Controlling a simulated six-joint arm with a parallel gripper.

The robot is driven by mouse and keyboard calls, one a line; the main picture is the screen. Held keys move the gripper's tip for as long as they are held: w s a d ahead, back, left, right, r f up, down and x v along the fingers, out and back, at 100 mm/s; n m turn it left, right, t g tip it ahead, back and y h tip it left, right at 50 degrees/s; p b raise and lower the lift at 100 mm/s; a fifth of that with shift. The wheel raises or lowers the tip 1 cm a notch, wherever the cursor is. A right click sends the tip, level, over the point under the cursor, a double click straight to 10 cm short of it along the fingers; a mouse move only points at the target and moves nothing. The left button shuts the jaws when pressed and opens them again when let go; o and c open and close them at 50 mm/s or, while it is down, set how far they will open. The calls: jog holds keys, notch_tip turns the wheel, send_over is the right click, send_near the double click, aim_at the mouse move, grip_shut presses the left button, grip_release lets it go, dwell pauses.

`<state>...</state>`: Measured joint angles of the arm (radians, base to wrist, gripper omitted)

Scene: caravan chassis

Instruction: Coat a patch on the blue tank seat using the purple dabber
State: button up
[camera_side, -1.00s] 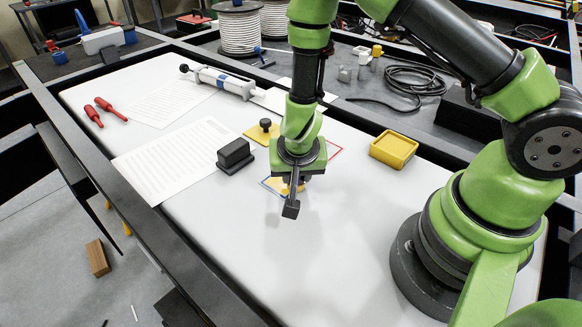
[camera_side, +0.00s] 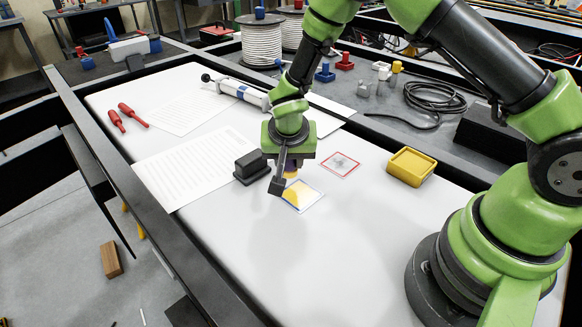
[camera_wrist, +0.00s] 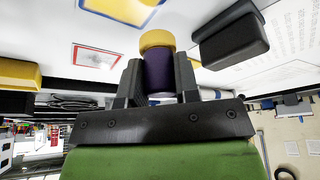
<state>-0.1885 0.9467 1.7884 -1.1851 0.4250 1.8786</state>
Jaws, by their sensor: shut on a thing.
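My gripper (camera_side: 287,168) is shut on the purple dabber, whose purple body (camera_wrist: 158,78) stands between the fingers in the wrist view. Its yellow tip (camera_wrist: 157,41) sticks out beyond them. The blue tank seat (camera_side: 317,201) is a blue-outlined square on the white worktop, with yellow over part of it. It also shows at the top edge of the wrist view (camera_wrist: 100,13), partly cut off. The dabber's tip is beside the seat's far left corner in the side view. I cannot tell its exact height above the worktop.
A red-outlined square (camera_side: 340,165) with a grey mark lies behind the blue one. A black block (camera_side: 251,166) stands close to my gripper's left. A yellow box (camera_side: 411,167) sits to the right. Paper sheets (camera_side: 185,165) lie left. The front middle of the worktop is clear.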

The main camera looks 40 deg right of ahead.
jog(key=shift+r, duration=2.4)
